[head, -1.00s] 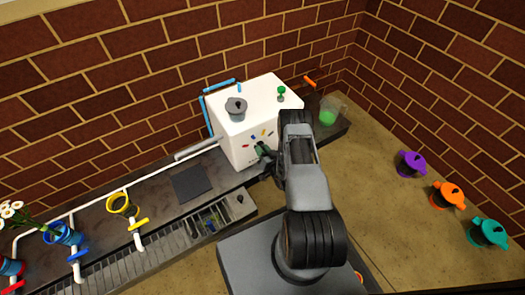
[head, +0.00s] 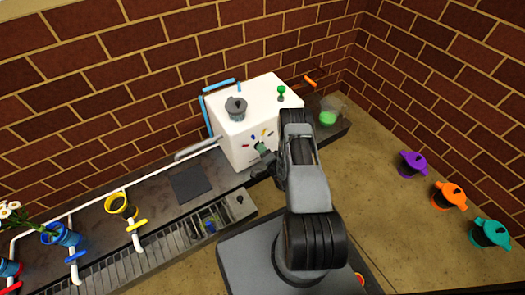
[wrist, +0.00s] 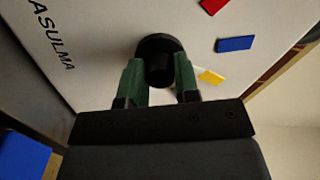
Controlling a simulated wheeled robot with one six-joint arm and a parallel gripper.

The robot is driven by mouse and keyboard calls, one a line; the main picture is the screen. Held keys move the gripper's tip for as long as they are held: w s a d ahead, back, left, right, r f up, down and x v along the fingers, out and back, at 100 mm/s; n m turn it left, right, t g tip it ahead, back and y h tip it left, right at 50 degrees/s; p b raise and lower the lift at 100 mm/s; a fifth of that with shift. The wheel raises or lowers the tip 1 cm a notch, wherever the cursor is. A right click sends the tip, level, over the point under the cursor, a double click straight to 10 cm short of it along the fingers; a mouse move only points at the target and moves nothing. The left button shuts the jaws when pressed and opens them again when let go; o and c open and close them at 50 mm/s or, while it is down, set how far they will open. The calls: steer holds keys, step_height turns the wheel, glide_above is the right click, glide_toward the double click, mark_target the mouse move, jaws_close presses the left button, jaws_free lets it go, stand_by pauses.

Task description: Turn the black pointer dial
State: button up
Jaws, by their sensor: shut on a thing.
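The black pointer dial (wrist: 158,58) sits on the front face of a white box (head: 264,98). In the wrist view it is a round black disc with a smaller knob in front. My gripper (wrist: 160,75) has its two green fingers on either side of the knob and is shut on it. In the head view my gripper (head: 262,150) reaches the box's front, and my arm hides part of that face. Red (wrist: 213,5), blue (wrist: 235,44) and yellow (wrist: 211,76) marks lie around the dial. Which way the pointer faces cannot be told.
A grey lidded knob (head: 236,108) and a green knob (head: 281,92) stand on the box top. A beaker of green liquid (head: 328,118) is to its right. Yellow (head: 121,205) and blue (head: 61,236) ring holders stand at left. Purple, orange and teal pots (head: 491,232) stand at right.

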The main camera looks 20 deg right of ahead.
steer(key=shift+m, duration=0.6)
stand_by(0.3)
steer(key=o, duration=0.9)
steer(key=shift+s, duration=0.15)
